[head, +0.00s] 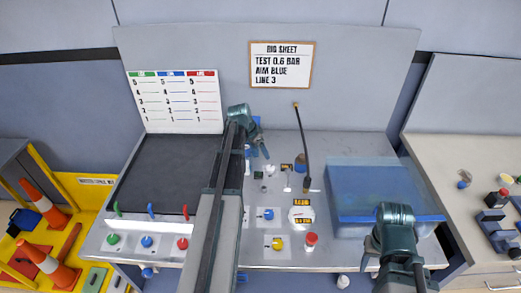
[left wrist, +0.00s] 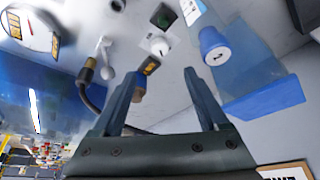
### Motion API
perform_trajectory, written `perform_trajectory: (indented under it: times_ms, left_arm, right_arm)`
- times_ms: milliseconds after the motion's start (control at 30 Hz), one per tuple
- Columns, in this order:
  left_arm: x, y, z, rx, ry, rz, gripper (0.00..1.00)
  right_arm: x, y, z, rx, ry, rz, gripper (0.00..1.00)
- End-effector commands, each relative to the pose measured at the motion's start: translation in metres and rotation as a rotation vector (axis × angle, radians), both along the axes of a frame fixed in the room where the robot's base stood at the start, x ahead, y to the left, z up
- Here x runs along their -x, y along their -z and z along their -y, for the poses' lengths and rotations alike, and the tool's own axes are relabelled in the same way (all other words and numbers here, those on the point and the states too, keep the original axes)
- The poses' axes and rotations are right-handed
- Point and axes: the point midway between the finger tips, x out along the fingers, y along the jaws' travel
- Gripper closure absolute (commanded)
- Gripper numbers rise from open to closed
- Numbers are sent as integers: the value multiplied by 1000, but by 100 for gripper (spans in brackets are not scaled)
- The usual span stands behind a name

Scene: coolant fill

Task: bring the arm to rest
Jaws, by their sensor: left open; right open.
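My left gripper (head: 260,146) is over the back middle of the grey workbench (head: 330,145), its arm reaching up from the bottom of the head view. In the left wrist view its two fingers (left wrist: 160,78) are spread, with nothing held between them. A blue-and-brown piece (left wrist: 139,90) shows beside the left finger, beyond the gripper. My right gripper (head: 380,262) is at the lower right, in front of the blue translucent box (head: 370,185). Its fingers are small and partly hidden by my arm.
A round gauge (head: 301,215), blue knob (head: 266,214), yellow knob (head: 277,243) and red-capped part (head: 311,240) are nearby. A dark panel (head: 165,175) lies left. A blue cylinder (left wrist: 213,45) is near the left gripper.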

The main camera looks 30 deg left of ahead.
Motion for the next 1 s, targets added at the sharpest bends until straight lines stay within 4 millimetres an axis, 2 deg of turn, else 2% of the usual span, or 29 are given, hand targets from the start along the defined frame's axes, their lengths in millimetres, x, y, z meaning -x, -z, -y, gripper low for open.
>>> perform_trajectory:
  times_ms: [267, 367, 467, 600, 667, 700, 800, 900, 1000]
  left_arm:
    - [0, 0, 1, 0, 0, -1, 24]
    - [1, 2, 16, 3, 8, -13, 24]
    - [7, 8, 60, 9, 26, -51, 24]
    - [31, 20, 156, 5, 53, -147, 24]
    - [46, 24, 195, -5, 62, -189, 24]
    - [57, 27, 218, -13, 64, -216, 24]
    - [90, 33, 272, -46, 70, -277, 24]
    - [125, 38, 316, -89, 70, -327, 24]
    - [158, 42, 348, -133, 65, -362, 24]
  right_arm:
    - [0, 0, 0, 0, 0, 0, 50]
    - [0, 1, 0, 0, 0, 0, 50]
    - [0, 4, 0, 0, 0, 0, 50]
    - [0, 10, 0, 0, 1, 0, 50]
    - [0, 13, 0, 0, 1, 0, 50]
    - [0, 14, 0, 0, 1, 0, 50]
    - [0, 18, 0, 0, 1, 0, 50]
    - [0, 22, 0, 0, 1, 0, 50]
    - [0, 25, 0, 0, 1, 0, 50]
